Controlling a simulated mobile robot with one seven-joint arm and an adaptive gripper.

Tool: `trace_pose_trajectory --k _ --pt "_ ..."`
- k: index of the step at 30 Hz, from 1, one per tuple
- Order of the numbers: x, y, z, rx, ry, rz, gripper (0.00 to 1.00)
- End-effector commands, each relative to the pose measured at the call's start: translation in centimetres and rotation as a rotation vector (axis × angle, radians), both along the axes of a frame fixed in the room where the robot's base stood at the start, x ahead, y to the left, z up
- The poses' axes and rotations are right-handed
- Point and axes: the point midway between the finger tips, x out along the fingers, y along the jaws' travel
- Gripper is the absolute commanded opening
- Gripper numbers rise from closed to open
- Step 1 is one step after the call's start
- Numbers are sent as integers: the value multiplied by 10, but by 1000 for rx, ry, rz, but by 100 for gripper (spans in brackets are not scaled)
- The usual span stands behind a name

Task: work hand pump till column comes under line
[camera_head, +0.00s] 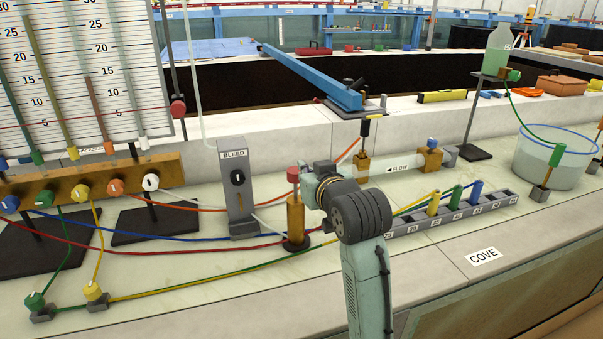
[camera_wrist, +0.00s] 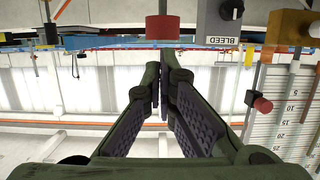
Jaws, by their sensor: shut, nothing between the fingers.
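The hand pump (camera_head: 296,220) is a brass cylinder with a red knob (camera_head: 293,174) on top, standing on the bench. My gripper (camera_wrist: 163,85) is shut and empty. In the wrist view the pump's red knob (camera_wrist: 162,27) shows just beyond the fingertips; I cannot tell whether they touch. In the head view my wrist is right of the pump, and the fingertips are hard to make out. The gauge board (camera_head: 60,60) at left carries several coloured columns. A thin red line (camera_head: 40,113) crosses it; the orange column (camera_head: 93,100) reaches above this line.
The grey BLEED post (camera_head: 238,190) stands close left of the pump. Coloured hoses cross the bench around the pump base. A grey socket rack (camera_head: 455,212) lies right. The front bench by the COVE label (camera_head: 484,256) is clear.

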Motion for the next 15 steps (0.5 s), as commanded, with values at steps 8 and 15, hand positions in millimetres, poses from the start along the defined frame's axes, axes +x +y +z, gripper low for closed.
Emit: trace_pose_trajectory --k 8,15 --pt "-37 -13 10 0 -3 -2 0" --pt "-43 -14 12 0 -2 -1 0"
